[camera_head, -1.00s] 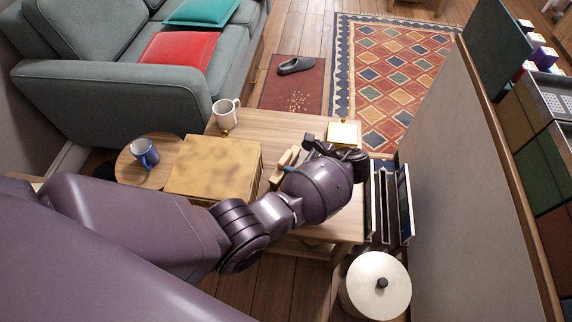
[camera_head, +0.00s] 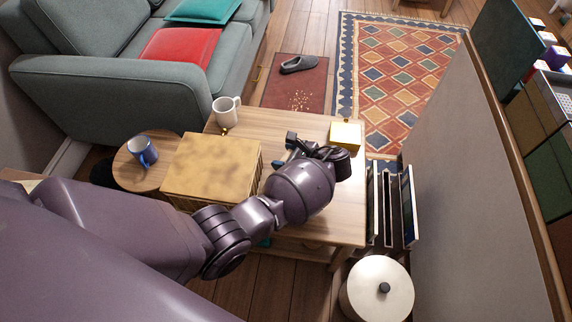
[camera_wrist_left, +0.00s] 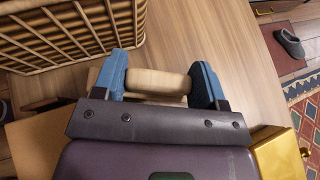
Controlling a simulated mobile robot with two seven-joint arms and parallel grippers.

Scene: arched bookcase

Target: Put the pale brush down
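The pale brush (camera_wrist_left: 158,83) shows in the left wrist view as a light wooden piece spanning the gap between the blue fingers of my left gripper (camera_wrist_left: 158,86). Both fingers meet its sides, so the gripper looks shut on it. In the head view my left gripper (camera_head: 292,149) is over the wooden table (camera_head: 325,222), right of the woven box, and the brush is hidden by the gripper and wrist. I cannot tell whether the brush touches the tabletop. My right gripper is not in view.
The woven box (camera_head: 212,166) stands close on the left. A gold box (camera_head: 345,135) sits just right of the gripper, and a white mug (camera_head: 226,111) at the back left. Bare tabletop lies behind and in front. A blue mug (camera_head: 143,151) stands on a side table.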

